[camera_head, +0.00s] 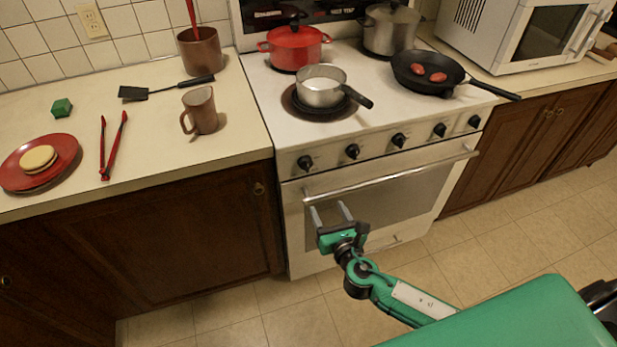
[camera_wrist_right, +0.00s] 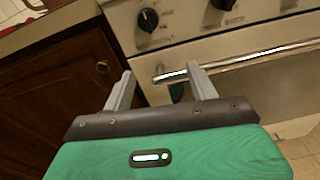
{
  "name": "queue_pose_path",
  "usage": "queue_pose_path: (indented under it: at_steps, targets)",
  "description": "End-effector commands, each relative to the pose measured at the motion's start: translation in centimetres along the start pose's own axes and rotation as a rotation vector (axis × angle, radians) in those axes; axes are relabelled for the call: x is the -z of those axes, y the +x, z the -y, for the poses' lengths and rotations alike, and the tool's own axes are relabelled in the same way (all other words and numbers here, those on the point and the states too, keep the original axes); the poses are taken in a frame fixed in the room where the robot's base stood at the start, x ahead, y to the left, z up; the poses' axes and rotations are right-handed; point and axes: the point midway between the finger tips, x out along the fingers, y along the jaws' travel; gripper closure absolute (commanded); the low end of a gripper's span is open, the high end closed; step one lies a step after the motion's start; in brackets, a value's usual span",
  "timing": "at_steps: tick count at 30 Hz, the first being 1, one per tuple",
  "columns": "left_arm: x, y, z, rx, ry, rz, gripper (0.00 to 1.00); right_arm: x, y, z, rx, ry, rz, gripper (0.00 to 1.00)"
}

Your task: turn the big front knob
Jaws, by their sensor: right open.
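The white stove's front panel carries a row of several black knobs of similar size. The leftmost knob (camera_head: 305,162) shows at the panel's left end, and the wrist view shows it (camera_wrist_right: 148,20) at the top. The second knob (camera_head: 352,151) is to its right. I cannot tell which one counts as the big knob. My right gripper (camera_head: 329,211) is open and empty, its two grey fingers pointing at the stove front, below the knobs near the left end of the oven handle. In the wrist view the fingers (camera_wrist_right: 160,70) sit apart, touching no knob. My left gripper is not in view.
The oven handle (camera_head: 390,175) sticks out below the knobs. A saucepan (camera_head: 321,87), a red pot (camera_head: 295,48) and a black frying pan (camera_head: 425,72) stand on the stove. A mug (camera_head: 201,111) and red tongs (camera_head: 111,148) are on the left counter. The floor before the stove looks clear.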

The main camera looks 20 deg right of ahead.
Motion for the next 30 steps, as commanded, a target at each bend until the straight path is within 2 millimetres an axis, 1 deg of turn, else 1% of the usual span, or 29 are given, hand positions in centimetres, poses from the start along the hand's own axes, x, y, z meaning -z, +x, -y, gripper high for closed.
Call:
queue_pose_path:
  at_steps: [1,3,5,8,11,21,24,27,30]
  targets:
    - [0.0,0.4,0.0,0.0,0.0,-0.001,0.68,-1.0,-0.3,-0.5,-0.014,-0.041,0.034,0.41]
    - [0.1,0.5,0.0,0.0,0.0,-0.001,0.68,-2.2,-0.5,-0.9,-0.02,-0.081,0.063,0.41]
    - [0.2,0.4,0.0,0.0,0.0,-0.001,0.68,-2.8,-0.4,-1.1,-0.023,-0.098,0.077,0.41]
    - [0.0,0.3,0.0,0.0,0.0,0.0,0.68,-3.2,0.4,-1.2,-0.023,-0.106,0.083,0.41]
    - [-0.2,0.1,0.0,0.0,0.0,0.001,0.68,-3.3,1.9,-1.3,-0.023,-0.103,0.082,0.41]
    - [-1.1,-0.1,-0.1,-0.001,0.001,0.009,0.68,-3.8,8.6,-1.4,-0.022,-0.102,0.08,0.41]
    - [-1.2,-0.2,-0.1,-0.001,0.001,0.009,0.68,-3.9,10.3,-1.5,-0.022,-0.101,0.079,0.41]
    - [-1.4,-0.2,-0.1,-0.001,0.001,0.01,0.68,-3.9,11.6,-1.5,-0.022,-0.101,0.079,0.41]
    - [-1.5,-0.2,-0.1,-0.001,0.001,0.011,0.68,-3.9,12.5,-1.5,-0.023,-0.1,0.077,0.41]
